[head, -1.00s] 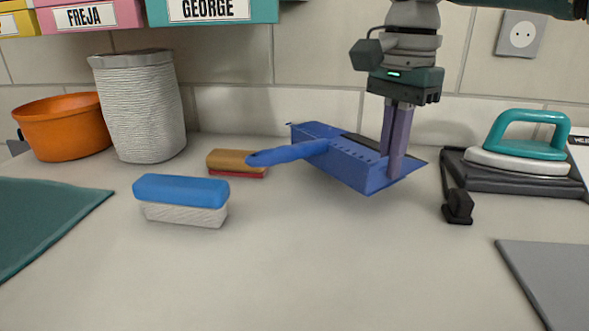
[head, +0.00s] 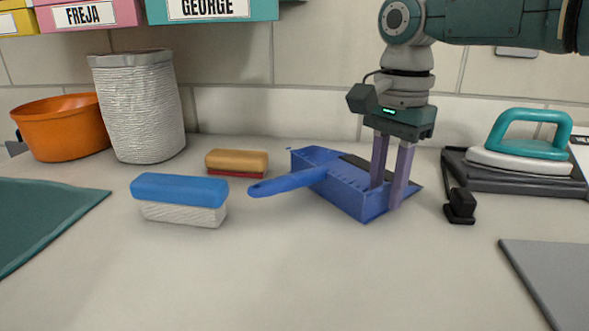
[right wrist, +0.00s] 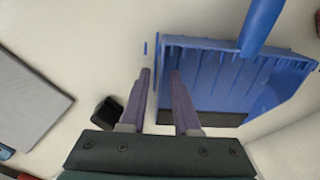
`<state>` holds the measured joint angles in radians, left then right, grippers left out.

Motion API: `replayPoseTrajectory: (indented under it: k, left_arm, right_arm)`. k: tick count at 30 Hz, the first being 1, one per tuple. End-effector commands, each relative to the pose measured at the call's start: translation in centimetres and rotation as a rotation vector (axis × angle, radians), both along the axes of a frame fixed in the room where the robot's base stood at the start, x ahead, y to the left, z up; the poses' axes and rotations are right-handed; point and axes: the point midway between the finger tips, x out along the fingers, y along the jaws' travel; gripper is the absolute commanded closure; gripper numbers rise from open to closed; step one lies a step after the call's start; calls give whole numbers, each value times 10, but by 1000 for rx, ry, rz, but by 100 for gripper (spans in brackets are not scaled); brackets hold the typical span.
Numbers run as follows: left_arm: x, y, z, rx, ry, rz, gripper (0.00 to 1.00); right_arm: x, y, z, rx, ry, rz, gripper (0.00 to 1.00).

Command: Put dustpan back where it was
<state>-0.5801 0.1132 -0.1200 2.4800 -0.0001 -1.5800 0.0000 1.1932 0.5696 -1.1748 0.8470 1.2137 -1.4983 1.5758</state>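The blue dustpan (head: 338,186) lies on the counter near the wall, its handle pointing left towards the brushes. My right gripper (head: 388,195) is over the dustpan's right end. Its two purple fingers stand apart, one inside the pan and one outside, with the side wall between them. In the right wrist view the gripper's fingers (right wrist: 160,75) also show a gap, beside the dustpan (right wrist: 215,75), whose handle points up. My left gripper is not in view.
A blue-topped brush (head: 180,198) and a wooden brush (head: 237,162) lie left of the dustpan. A grey woven basket (head: 138,105) and an orange bowl (head: 62,128) stand further left. A teal iron (head: 525,143) sits on a dark stand at right.

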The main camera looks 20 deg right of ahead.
Motion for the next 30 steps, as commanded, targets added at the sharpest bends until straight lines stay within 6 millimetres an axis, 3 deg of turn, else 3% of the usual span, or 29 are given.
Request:
replayPoseTrajectory:
  k: [8, 11, 24, 30]
  left_arm:
    - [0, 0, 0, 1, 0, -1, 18]
    - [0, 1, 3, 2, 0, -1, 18]
    - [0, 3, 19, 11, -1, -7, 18]
    - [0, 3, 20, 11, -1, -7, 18]
  right_arm:
    - [0, 0, 1, -1, 0, 0, 67]
    - [0, 0, 10, 0, -1, 1, 67]
    - [1, 0, 102, 1, -4, 0, 67]
    - [1, 0, 122, 0, -2, -1, 67]
